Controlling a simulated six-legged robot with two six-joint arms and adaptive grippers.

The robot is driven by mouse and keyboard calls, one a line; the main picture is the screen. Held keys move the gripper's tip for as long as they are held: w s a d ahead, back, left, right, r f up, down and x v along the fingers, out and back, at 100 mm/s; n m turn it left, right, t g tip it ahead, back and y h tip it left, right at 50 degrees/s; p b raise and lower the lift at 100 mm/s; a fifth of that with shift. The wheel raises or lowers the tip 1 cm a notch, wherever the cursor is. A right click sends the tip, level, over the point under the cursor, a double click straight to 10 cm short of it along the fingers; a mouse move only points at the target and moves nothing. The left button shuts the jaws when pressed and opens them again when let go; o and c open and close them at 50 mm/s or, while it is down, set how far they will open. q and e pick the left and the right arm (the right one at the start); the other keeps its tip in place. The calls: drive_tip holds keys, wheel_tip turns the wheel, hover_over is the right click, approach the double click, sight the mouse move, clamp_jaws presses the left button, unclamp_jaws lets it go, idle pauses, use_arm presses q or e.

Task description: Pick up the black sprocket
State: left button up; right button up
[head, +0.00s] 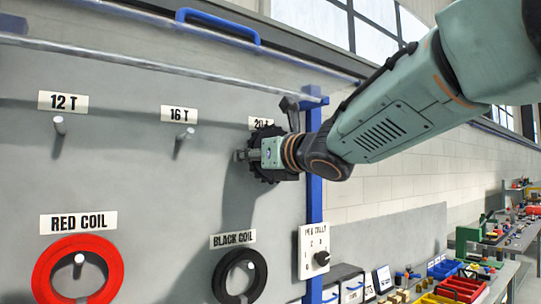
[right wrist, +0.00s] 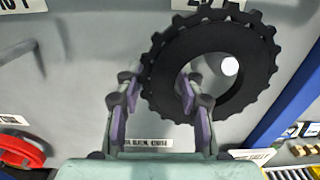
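The black sprocket (right wrist: 254,48) is a toothed ring at the wall in the right wrist view. A pale peg end (right wrist: 229,66) shows inside its hole, near the hole's upper edge. My right gripper (right wrist: 160,80) straddles the lower left part of the ring, one finger at the outer teeth and one inside the hole. The fingers appear to touch the rim on both sides and look shut on it. In the head view the sprocket (head: 265,133) is partly covered by my right gripper (head: 253,154), just below the 20 T label (head: 261,123). My left gripper is not in view.
Empty pegs stick out under the 12 T (head: 60,125) and 16 T (head: 186,134) labels. A red coil (head: 45,270) and a black coil (head: 221,278) hang below. A blue post (head: 314,200) stands right of the sprocket. Benches with bins (head: 462,285) lie at far right.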

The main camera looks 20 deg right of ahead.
drive_tip(key=shift+s+a+r, duration=0.1)
drive_tip(key=shift+s, duration=0.25)
drive_tip(key=c, duration=0.3)
drive_tip(key=shift+w, duration=0.1)
clamp_jaws()
drive_tip(key=shift+w+f, duration=0.15)
drive_tip(key=shift+f, duration=0.2)
drive_tip(key=shift+r+p, duration=0.4)
drive_tip(key=shift+r, duration=0.2)
drive_tip(key=shift+w+r, duration=0.2)
drive_tip(key=shift+r, duration=0.05)
